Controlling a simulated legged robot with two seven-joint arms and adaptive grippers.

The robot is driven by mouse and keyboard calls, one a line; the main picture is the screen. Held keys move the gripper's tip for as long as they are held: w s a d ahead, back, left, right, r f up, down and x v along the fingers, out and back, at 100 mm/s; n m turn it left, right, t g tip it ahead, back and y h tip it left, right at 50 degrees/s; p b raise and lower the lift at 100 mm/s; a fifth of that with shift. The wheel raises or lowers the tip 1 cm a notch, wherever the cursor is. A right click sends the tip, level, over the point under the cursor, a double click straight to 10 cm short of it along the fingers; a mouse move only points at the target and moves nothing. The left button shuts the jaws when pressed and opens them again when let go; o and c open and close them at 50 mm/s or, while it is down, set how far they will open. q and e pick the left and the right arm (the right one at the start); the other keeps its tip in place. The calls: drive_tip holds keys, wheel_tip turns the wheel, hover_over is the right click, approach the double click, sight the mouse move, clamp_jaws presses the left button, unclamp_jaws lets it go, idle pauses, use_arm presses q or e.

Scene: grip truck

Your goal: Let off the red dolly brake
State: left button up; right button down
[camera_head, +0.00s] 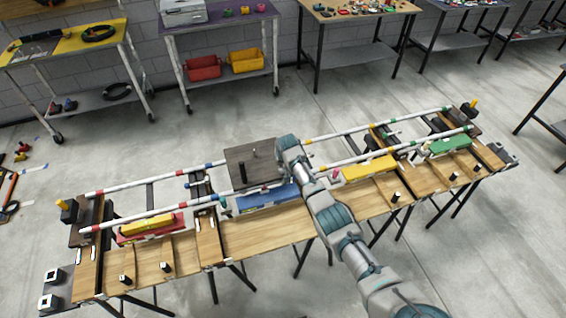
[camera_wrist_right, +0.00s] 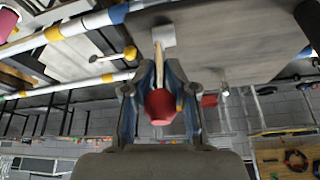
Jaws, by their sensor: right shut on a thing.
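A red knob (camera_wrist_right: 160,106) on a thin pale lever (camera_wrist_right: 159,62) shows in the right wrist view. The lever meets a grey bracket (camera_wrist_right: 164,37) on the dark board. My right gripper (camera_wrist_right: 160,85) is shut on this lever, with a finger on each side and the red knob between them. In the head view, the dark dolly board (camera_head: 246,172) sits across two white rails, and my right arm reaches its right edge. The held knob and the fingertips cannot be made out there. My left gripper is not in view.
The striped rails (camera_head: 385,132) run along a long wooden bench (camera_head: 262,233). A red block (camera_head: 135,236), a blue block (camera_head: 262,199), a yellow block (camera_head: 368,168) and a green block (camera_head: 449,146) lie along it. A pink-red knob (camera_head: 336,173) stands right of my arm.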

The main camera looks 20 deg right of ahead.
drive_tip(key=shift+w+a+r, duration=0.1)
drive_tip(key=shift+w+r, duration=0.15)
drive_tip(key=shift+w, duration=0.15)
drive_tip(key=shift+r+g, duration=0.1)
drive_tip(key=shift+g, duration=0.2)
drive_tip(key=c, duration=1.3)
unclamp_jaws()
drive_tip(key=shift+o, duration=0.5)
drive_tip(key=shift+f, duration=0.25)
drive_tip(key=v, duration=1.1)
drive_tip(key=shift+r, duration=0.45)
